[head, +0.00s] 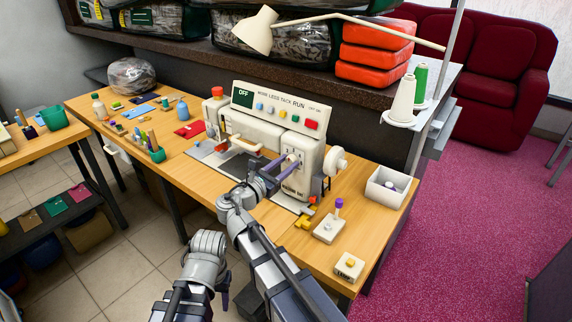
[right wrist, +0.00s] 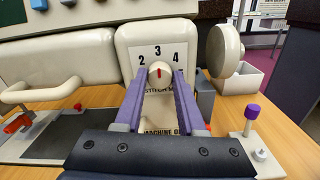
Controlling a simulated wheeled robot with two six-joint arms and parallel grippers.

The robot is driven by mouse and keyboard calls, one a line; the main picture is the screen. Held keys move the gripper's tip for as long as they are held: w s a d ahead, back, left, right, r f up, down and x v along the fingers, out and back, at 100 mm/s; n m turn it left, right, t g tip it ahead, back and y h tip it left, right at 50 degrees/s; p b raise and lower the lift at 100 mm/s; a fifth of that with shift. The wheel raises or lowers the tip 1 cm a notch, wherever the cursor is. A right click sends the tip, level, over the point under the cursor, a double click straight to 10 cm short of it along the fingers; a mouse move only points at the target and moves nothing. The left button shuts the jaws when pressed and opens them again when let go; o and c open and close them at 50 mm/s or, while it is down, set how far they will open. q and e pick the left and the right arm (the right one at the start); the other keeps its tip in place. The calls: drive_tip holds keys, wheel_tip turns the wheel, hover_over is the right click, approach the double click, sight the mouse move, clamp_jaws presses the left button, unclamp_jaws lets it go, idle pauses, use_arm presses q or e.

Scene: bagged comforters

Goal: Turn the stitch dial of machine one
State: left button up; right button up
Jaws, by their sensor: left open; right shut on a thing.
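Machine one (head: 300,150) is a cream sewing machine on the wooden table, with a sign reading OFF above it. Its stitch dial (right wrist: 158,72) is a small white knob with a red mark pointing up at the 3, between 2 and 4 on the dial face (right wrist: 171,52). My right gripper (right wrist: 158,85) is shut on the dial, one purple finger on each side; in the head view its fingers (head: 284,170) reach the machine's front.
A handwheel (head: 336,160) sticks out at the machine's right. A purple-knobbed lever box (head: 330,228), a lamp switch box (head: 348,266) and a white bin (head: 388,187) stand to the right. A grey plate and red pieces lie left of the dial.

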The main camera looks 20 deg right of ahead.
clamp_jaws()
drive_tip(key=shift+m, duration=0.3)
drive_tip(key=m, duration=0.3)
drive_tip(key=shift+m, duration=0.4)
drive_tip(key=m, duration=0.4)
drive_tip(key=shift+m, duration=0.3)
drive_tip(key=m, duration=0.5)
drive_tip(key=shift+f, duration=0.1)
drive_tip(key=m, duration=0.5)
drive_tip(key=shift+m, duration=0.4)
drive_tip(key=shift+s, duration=0.1)
